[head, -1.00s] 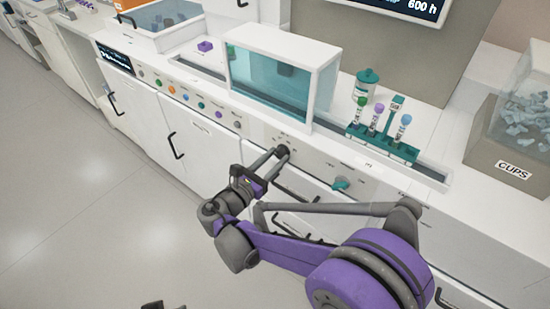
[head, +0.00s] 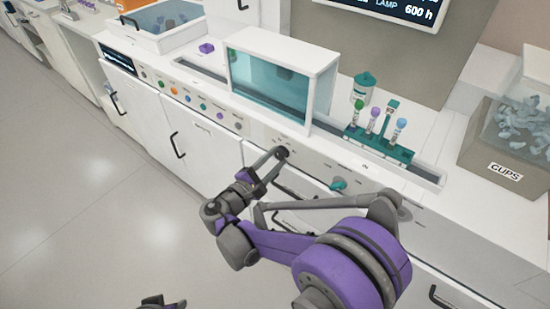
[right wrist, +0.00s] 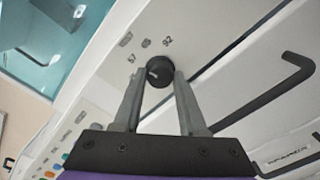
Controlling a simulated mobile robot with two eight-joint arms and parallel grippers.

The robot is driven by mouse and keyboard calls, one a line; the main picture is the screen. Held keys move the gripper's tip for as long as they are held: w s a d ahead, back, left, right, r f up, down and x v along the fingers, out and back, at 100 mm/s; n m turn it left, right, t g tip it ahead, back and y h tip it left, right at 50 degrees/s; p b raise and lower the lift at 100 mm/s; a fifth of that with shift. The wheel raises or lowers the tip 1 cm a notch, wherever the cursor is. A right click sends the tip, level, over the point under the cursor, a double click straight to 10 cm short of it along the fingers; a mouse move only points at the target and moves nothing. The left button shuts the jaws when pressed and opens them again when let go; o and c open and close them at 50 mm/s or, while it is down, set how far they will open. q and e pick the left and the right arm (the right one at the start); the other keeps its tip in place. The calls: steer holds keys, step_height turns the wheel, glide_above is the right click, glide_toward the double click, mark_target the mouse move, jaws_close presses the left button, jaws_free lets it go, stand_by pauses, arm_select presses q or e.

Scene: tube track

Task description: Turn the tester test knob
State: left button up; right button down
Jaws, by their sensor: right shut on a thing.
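The test knob, a small black round knob (right wrist: 158,71), is on the pale front panel of the counter, with printed marks beside it in the right wrist view. In the head view it shows as a dark spot (head: 283,152) at my right fingertips. My right gripper (right wrist: 159,76) is shut on the knob, with one finger on each side of it. In the head view my right gripper (head: 275,157) reaches the panel below the glass-fronted box. A dark and purple piece at the bottom edge seems to be part of my left gripper (head: 162,303); its fingers cannot be made out.
Several coloured buttons (head: 187,97) run along the panel to the left. Above are a glass-fronted box (head: 285,50) and a teal tube rack (head: 380,145). A drawer handle (right wrist: 285,87) lies near my right gripper.

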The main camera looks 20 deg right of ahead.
steer(key=m, duration=0.5)
steer(key=shift+m+p, duration=0.3)
steer(key=shift+p, duration=0.1)
stand_by(0.3)
steer(key=shift+c, duration=2.3)
jaws_free()
steer(key=v, duration=1.1)
steer(key=shift+p, duration=0.3)
steer(key=shift+d, duration=0.1)
